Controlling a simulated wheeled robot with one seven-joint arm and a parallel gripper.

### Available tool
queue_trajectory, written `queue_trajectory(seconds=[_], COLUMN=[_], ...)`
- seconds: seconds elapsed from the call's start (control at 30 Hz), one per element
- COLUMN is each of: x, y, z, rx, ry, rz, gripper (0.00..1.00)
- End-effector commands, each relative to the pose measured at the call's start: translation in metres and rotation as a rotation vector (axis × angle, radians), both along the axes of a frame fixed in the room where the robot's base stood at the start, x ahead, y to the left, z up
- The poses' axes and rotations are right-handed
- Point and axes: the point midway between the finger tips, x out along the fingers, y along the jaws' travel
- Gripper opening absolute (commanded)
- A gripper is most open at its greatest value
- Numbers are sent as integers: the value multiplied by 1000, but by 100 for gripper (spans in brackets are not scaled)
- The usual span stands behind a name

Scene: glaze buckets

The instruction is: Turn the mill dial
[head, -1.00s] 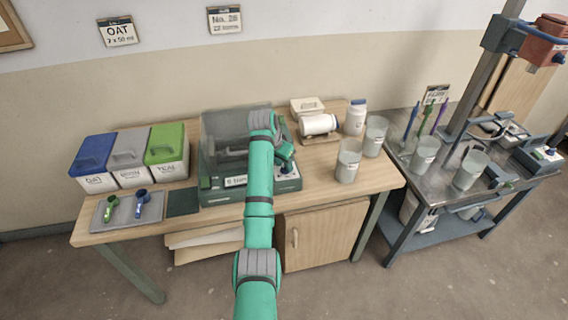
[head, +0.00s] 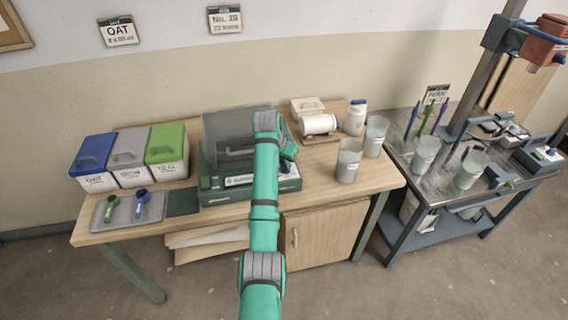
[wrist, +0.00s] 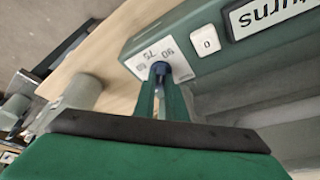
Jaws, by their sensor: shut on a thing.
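The mill (head: 222,195) is a dark green machine with a grey see-through lid, standing on the wooden table in the head view. Its front (wrist: 180,35) shows in the wrist view, with a white switch marked 0 and part of a label. The mill dial (wrist: 160,68) is a small blue knob on a white plate marked 60, 75 and 90. My gripper (wrist: 161,86) is shut on the dial, its green fingers on either side of the knob. The fingers hide part of the knob, so its exact setting is unclear.
Blue, grey and green lidded bins (head: 128,160) stand left of the mill, behind a tray (head: 115,211) with two scoops. Clear cups (head: 348,162) and white jars (head: 355,118) stand to its right. A metal bench (head: 450,165) is further right.

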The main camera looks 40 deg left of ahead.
Motion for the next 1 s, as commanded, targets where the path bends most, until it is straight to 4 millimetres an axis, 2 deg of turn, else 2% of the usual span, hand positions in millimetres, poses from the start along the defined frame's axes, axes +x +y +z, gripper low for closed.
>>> queue_trajectory(seconds=[1.0], x=[6], y=[-6], z=[3], rx=[2], ry=[-5], rz=[946], gripper=[0])
